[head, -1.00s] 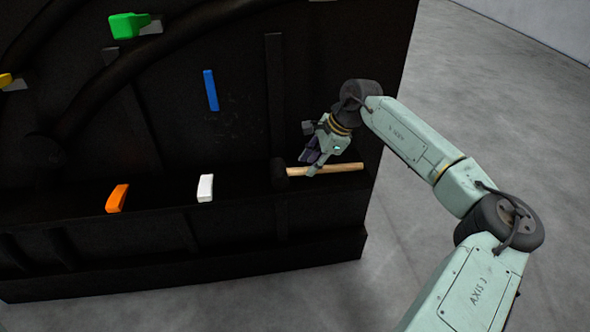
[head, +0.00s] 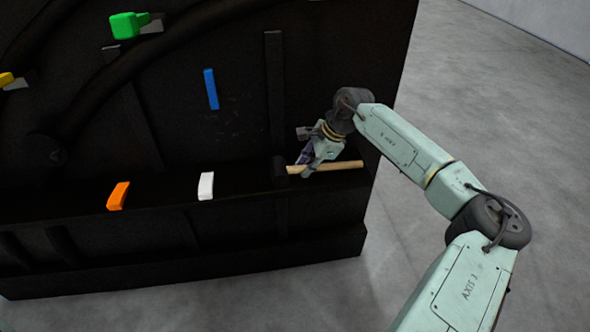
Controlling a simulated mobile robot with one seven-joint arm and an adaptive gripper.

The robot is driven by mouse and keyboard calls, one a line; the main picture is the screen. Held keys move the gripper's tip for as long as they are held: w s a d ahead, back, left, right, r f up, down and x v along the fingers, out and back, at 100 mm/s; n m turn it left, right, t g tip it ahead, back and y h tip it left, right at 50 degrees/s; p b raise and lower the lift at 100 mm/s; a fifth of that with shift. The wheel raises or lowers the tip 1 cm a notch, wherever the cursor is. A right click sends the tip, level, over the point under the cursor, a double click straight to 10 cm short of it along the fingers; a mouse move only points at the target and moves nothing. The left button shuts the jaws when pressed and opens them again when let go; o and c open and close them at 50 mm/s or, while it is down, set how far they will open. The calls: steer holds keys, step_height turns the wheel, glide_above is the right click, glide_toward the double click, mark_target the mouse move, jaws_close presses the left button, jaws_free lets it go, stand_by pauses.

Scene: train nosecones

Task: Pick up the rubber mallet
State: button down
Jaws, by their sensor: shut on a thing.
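The rubber mallet has a black head (head: 279,172) and a light wooden handle (head: 343,165). It lies along the ledge at the right end of the black structure, head to the left and handle pointing right. The dark head blends into the black behind it. My gripper (head: 304,168) comes down from above and is shut on the handle, close to the head. The mallet appears level, at the height of the ledge; I cannot tell whether it still touches it. The fingertips are small and partly hidden by the handle.
The black structure (head: 80,240) has a ledge and a tall back wall. An orange piece (head: 118,196) and a white piece (head: 206,186) stand on the ledge. Blue (head: 210,89), green (head: 124,26) and yellow (head: 6,79) pieces are on the wall. Grey floor (head: 480,100) lies clear right.

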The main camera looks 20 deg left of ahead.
steer(key=shift+r, duration=0.1)
stand_by(0.4)
steer(key=shift+r, duration=0.45)
step_height(320, 180, up, 2)
steer(key=shift+w+r+b, duration=0.1)
steer(key=shift+r+b, duration=0.1)
steer(key=shift+b, duration=0.4)
steer(key=s+d+r+b, duration=0.1)
steer(key=s+b, duration=0.2)
steer(key=s, duration=1.3)
steer(key=shift+r, duration=0.3)
steer(key=c, duration=2)
jaws_free()
jaws_close()
